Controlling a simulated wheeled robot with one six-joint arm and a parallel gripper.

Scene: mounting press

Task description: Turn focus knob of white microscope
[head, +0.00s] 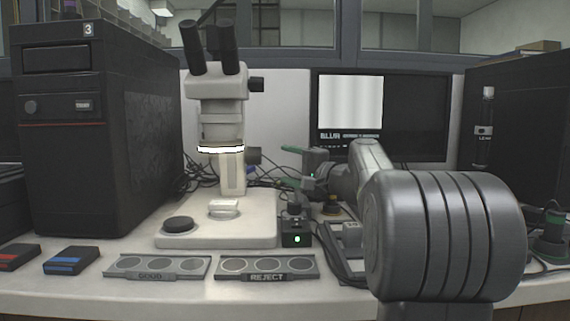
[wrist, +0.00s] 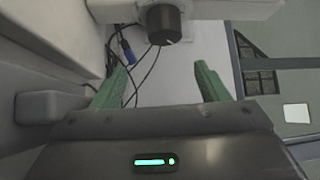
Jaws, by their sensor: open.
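The white microscope (head: 217,110) stands upright on its white base in the middle left of the head view.
A small black box with a green light (head: 296,232) stands right of the microscope base. GOOD (head: 156,276) and REJECT (head: 266,277) trays lie in front. Cables run behind the column. A monitor (head: 383,115) stands at the back right, a black tower (head: 95,130) at left.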

